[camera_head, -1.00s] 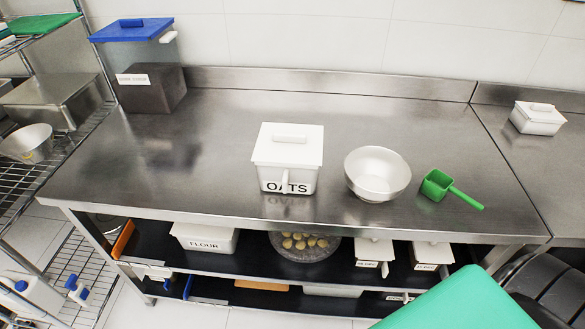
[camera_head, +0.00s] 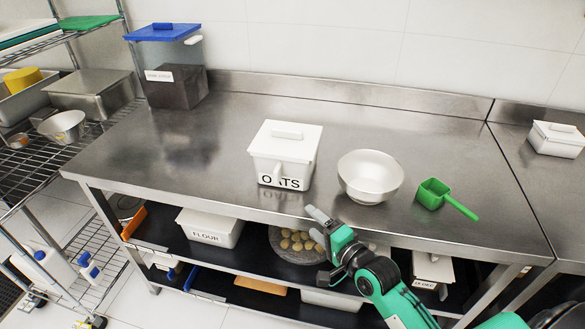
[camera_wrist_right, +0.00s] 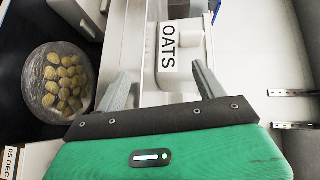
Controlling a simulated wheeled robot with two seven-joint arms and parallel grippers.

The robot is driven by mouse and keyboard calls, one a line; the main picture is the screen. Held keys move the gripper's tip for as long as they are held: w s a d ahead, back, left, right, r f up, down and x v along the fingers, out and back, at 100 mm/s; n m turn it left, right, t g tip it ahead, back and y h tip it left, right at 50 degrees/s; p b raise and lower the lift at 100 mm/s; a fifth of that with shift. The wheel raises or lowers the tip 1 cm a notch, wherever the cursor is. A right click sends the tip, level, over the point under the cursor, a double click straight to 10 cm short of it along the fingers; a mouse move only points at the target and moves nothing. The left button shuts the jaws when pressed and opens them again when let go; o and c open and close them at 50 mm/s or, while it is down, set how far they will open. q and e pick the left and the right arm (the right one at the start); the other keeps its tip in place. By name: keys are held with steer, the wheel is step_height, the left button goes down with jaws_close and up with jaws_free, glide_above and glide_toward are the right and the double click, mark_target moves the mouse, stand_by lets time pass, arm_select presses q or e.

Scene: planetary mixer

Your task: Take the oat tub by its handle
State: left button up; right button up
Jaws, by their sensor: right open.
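The oat tub (camera_head: 283,150) is a white lidded box labelled OATS, standing upright near the front of the steel counter. Its handle (camera_head: 280,174) sticks out at the front and partly covers the label. My right gripper (camera_head: 314,223) is in front of the counter's front edge, below and right of the tub, apart from it. In the right wrist view the open, empty fingers (camera_wrist_right: 162,72) point toward the tub (camera_wrist_right: 180,12), its label and its handle (camera_wrist_right: 190,36). The handle is not between the fingers. My left gripper is not in view.
A blue-lidded bin (camera_head: 175,85) stands at the back left. The counter left of the tub is clear.

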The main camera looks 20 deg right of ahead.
step_height(320, 180, up, 4)
steer(key=m+t, duration=0.1)
steer(key=p, duration=0.1)
glide_toward(279, 177)
steer(key=w, duration=0.1)
steer(key=w+f, duration=0.1)
steer(key=shift+w+a+y, duration=0.3)
steer(key=shift+a, duration=0.1)
steer(key=shift+w+a, duration=0.1)
steer(key=shift+w, duration=0.25)
steer(key=shift+w+a+r+p, duration=0.1)
steer(key=shift+w+r+p, duration=0.05)
steer(key=shift+w+p, duration=0.2)
steer(key=x, duration=0.1)
steer(key=p+x, duration=0.1)
steer(key=x, duration=0.1)
steer(key=shift+w+r, duration=0.1)
steer(key=shift+r, duration=0.2)
steer(key=shift+w+a+f, duration=0.1)
steer(key=shift+w+a, duration=0.1)
steer(key=shift+w, duration=0.35)
steer(key=shift+c, duration=0.4)
steer(key=c, duration=1.4)
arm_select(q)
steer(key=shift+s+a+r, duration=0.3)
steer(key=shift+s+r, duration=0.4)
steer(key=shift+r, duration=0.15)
arm_select(e)
steer(key=shift+c, duration=0.2)
